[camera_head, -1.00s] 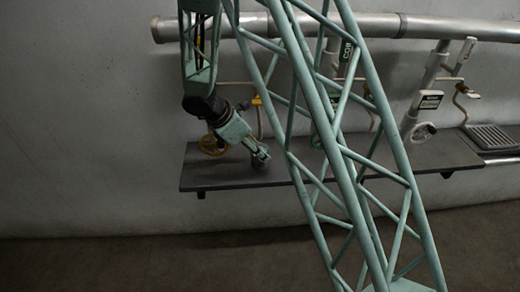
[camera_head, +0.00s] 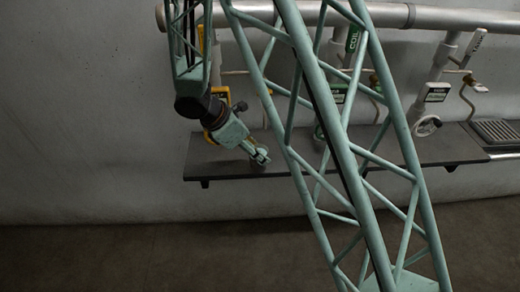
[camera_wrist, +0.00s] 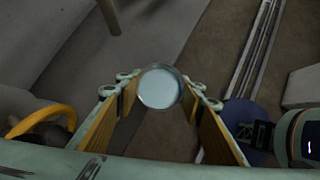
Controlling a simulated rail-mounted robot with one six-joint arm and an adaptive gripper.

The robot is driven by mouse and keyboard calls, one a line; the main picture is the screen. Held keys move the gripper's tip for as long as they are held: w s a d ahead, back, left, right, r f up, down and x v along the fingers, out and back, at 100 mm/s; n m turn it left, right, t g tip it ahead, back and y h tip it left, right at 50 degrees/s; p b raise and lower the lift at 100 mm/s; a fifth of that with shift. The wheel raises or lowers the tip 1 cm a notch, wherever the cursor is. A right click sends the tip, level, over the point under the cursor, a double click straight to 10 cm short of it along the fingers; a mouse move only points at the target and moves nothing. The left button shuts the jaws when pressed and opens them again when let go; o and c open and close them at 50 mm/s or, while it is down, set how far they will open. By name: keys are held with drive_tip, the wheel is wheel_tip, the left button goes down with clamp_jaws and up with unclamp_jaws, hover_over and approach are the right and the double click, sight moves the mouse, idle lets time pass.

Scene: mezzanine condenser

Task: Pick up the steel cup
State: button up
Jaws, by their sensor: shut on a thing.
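The steel cup (camera_wrist: 159,88) shows in the wrist view as a round, pale grey vessel seen from above. It sits between the two fingertips of my gripper (camera_wrist: 161,93), which is shut on it. In the head view my gripper (camera_head: 259,156) points down and to the right over the dark shelf (camera_head: 220,171). The cup is too small and too covered by the fingers there to make out clearly. I cannot tell whether it touches the shelf.
A large pipe (camera_head: 300,14) runs along the wall above the shelf. A grey handwheel (camera_head: 427,126) and a slotted drain grate (camera_head: 497,131) are at the right. A yellow handwheel (camera_wrist: 42,124) shows beside my gripper in the wrist view.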

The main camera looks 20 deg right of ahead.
sight(253, 167)
drive_tip(key=shift+s+a+r, duration=0.1)
drive_tip(key=shift+s+a, duration=0.45)
drive_tip(key=shift+s, duration=0.45)
drive_tip(key=shift+s+a+r, duration=0.15)
drive_tip(key=shift+s+a, duration=0.35)
drive_tip(key=shift+s, duration=0.45)
drive_tip(key=shift+s+a+r, duration=0.1)
drive_tip(key=shift+s+a, duration=0.45)
drive_tip(key=shift+s, duration=0.45)
drive_tip(key=shift+s+a, duration=0.1)
drive_tip(key=shift+s, duration=0.15)
